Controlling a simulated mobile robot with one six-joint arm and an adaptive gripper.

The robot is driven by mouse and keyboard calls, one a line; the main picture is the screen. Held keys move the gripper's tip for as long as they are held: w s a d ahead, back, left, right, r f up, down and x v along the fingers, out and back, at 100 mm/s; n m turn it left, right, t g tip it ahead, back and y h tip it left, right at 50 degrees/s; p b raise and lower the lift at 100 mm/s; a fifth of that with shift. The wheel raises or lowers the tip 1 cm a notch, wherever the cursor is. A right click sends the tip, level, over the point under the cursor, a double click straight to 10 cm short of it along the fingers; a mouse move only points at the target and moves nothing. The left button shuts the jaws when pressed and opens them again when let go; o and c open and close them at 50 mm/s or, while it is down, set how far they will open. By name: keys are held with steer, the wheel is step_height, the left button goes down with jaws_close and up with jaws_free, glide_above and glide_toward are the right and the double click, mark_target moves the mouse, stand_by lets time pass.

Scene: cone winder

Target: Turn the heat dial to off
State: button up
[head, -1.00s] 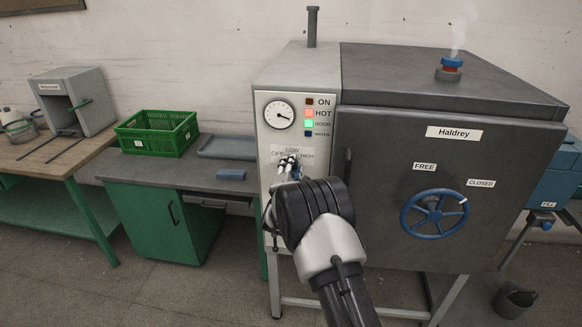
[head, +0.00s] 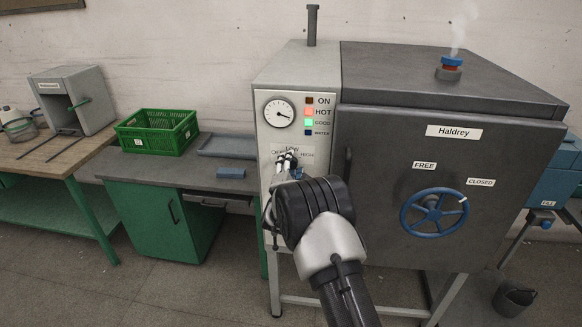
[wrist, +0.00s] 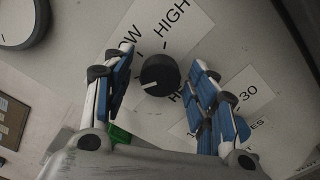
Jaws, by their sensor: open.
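The heat dial is a round black knob (wrist: 159,75) on the pale control panel, seen in the wrist view with a short white mark on its lower left side. The mark points toward the left finger. A HIGH label lies above it and a partly covered LOW label at its upper left; no OFF label shows clearly there. My gripper (wrist: 164,95) is open, with one blue-padded finger on each side of the knob and gaps visible. In the head view my gripper (head: 287,160) is at the panel and hides the dial.
Above the dial are a round gauge (head: 279,113) and the lamps, with HOT (head: 309,113) and GOOD lit. The dark chamber door with a blue handwheel (head: 435,212) is at right. A green crate (head: 157,132) and blue block (head: 231,173) sit on the left bench.

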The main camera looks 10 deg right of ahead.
steer(key=shift+s+a, duration=0.1)
steer(key=shift+s, duration=0.05)
steer(key=v, duration=1.1)
steer(key=shift+s, duration=0.35)
steer(key=shift+a, duration=0.1)
steer(key=s+a+r+m+g+y+b, duration=0.25)
steer(key=s+r+m+g+y, duration=0.35)
steer(key=s+r+m, duration=0.6)
steer(key=s+d+f+m+g, duration=0.1)
steer(key=s+d+m+g, duration=0.1)
steer(key=s, duration=0.9)
steer(key=s+d+f+m+g+b, duration=0.1)
steer(key=s+d+f+m+g, duration=0.1)
steer(key=s, duration=1)
steer(key=s+d+f+m+g+b, duration=0.1)
steer(key=s+d+f+m+g, duration=0.1)
steer(key=s, duration=0.9)
steer(key=shift+s+m+g, duration=0.25)
steer(key=shift+m+g, duration=0.05)
steer(key=shift+m, duration=0.6)
steer(key=shift+f, duration=0.1)
